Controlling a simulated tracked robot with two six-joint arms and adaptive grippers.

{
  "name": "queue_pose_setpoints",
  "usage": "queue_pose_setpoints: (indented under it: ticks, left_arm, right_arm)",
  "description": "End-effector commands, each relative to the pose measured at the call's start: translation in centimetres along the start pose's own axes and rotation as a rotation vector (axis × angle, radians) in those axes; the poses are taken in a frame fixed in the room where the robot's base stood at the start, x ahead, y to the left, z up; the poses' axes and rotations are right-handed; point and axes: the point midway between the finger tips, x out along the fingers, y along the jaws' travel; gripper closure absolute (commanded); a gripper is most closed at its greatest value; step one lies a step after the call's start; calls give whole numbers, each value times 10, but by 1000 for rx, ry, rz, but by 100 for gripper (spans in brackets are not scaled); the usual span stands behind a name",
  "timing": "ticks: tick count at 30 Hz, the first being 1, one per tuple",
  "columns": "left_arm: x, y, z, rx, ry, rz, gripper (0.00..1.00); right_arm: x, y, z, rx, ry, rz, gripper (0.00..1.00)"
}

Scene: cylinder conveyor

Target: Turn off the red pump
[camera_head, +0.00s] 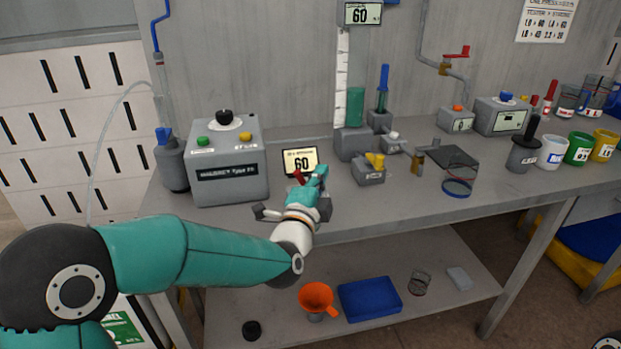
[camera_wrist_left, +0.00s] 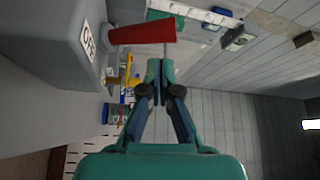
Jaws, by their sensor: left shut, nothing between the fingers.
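The red pump's lever (camera_wrist_left: 145,33) juts from a grey box (camera_wrist_left: 60,35) with a white label in the left wrist view; the label looks like it reads OFF, though it is small and turned. In the head view a bit of red lever (camera_head: 298,177) shows beside my left gripper (camera_head: 320,174), and the gripper and wrist hide most of the pump. My left gripper also shows in the wrist view (camera_wrist_left: 165,66), its fingers together and empty, with the tips close to the lever. I cannot tell whether they touch it. My right gripper is out of view.
A grey machine (camera_head: 230,165) with knobs stands left of my left gripper. A display reading 60 (camera_head: 300,161) is right behind it. A grey box with a yellow lever (camera_head: 369,172) stands to the right. The bench front (camera_head: 430,212) is mostly clear.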

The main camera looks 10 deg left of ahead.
Motion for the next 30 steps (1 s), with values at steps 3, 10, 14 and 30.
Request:
queue_pose_setpoints:
  ticks: [3, 10, 14, 30]
  left_arm:
    - [1, -4, -17, -1, -3, 0, 100]
    - [-52, 3, -11, 0, -11, -1, 100]
    - [-75, 5, -11, 1, -12, -3, 100]
    - [-96, 6, -11, 0, -15, -3, 100]
  right_arm:
    - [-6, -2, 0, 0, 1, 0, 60]
    - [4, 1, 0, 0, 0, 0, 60]
    - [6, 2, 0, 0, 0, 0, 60]
    - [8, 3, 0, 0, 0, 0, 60]
